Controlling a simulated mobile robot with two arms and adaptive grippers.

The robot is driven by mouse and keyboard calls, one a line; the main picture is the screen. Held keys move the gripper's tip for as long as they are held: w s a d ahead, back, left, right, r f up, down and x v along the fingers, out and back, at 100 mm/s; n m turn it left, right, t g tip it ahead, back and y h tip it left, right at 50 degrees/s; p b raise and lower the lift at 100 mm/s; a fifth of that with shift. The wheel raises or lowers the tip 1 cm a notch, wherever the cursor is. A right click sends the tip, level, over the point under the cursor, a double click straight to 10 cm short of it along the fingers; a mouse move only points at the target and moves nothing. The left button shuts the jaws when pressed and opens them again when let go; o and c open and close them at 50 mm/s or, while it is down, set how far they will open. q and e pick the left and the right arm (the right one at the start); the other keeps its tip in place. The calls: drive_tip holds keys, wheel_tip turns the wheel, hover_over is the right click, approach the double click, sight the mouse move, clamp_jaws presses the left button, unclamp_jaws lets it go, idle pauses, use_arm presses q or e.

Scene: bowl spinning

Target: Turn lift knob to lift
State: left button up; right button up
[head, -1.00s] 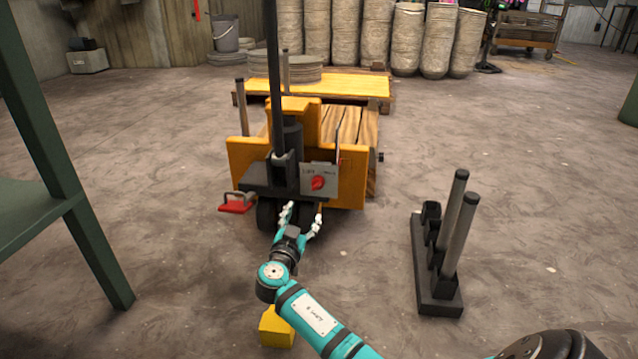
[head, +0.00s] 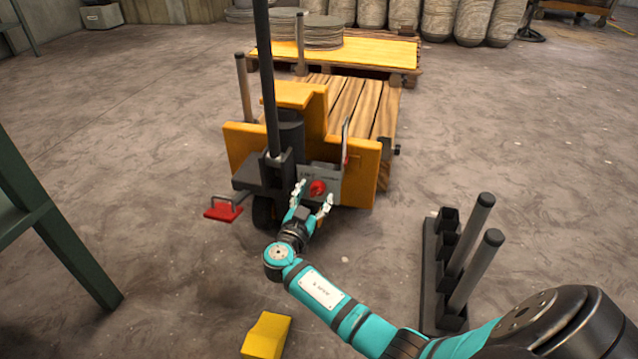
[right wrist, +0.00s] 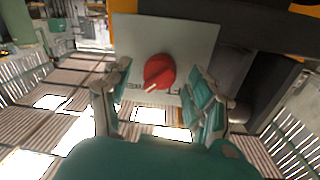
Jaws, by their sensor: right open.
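The red lift knob (head: 317,188) sits on a grey panel (head: 327,176) at the front of a yellow pallet truck (head: 360,172). In the right wrist view the round knob (right wrist: 159,71) shows on the pale panel (right wrist: 190,35), with a light pointer mark toward its lower left. My right gripper (head: 313,194) is open just in front of the panel. In the wrist view its fingers (right wrist: 160,98) stand apart on either side below the knob, with no visible contact. Lettering under the knob is partly hidden. My left gripper is not in view.
A black upright handle (head: 268,80) rises left of the panel, and a red pedal (head: 222,211) sticks out lower left. A black rack with grey posts (head: 440,270) stands on the right. A yellow block (head: 267,335) lies in front. A green frame (head: 60,240) is at left.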

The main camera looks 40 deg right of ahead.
drive_tip(key=shift+w, duration=0.1)
drive_tip(key=c, duration=1.1)
drive_tip(key=shift+c, duration=0.2)
